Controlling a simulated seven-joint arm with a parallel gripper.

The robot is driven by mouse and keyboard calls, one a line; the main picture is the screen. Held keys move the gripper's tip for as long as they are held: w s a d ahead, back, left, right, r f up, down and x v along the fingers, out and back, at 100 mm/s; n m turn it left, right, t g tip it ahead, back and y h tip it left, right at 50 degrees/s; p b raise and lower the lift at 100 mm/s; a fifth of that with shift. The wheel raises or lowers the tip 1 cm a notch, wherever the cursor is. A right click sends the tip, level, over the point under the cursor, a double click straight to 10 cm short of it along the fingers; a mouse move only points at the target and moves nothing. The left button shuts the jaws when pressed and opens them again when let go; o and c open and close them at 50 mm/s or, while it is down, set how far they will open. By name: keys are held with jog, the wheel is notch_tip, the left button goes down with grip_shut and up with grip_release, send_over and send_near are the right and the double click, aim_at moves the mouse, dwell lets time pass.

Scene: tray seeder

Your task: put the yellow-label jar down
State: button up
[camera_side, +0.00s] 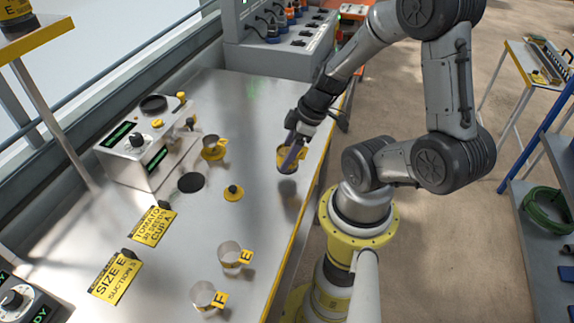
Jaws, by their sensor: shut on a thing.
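My gripper (292,150) is shut on a jar with a yellow label (281,158), near the right edge of the metal bench. The fingers hide part of the jar. It looks roughly upright, close to the bench top; I cannot tell whether its base touches.
A cup with a yellow tab (212,145) stands left of the gripper. A small yellow piece with a black knob (233,192) lies mid-bench. Cups E (232,258) and F (204,296) stand at the front. A control box (148,150) sits at left. Bench (262,215) is clear near the gripper.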

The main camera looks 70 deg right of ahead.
jog(key=shift+f, duration=1.75)
jog(key=shift+f, duration=0.2)
jog(key=o, duration=1.5)
jog(key=shift+c, duration=0.2)
jog(key=shift+r, duration=0.1)
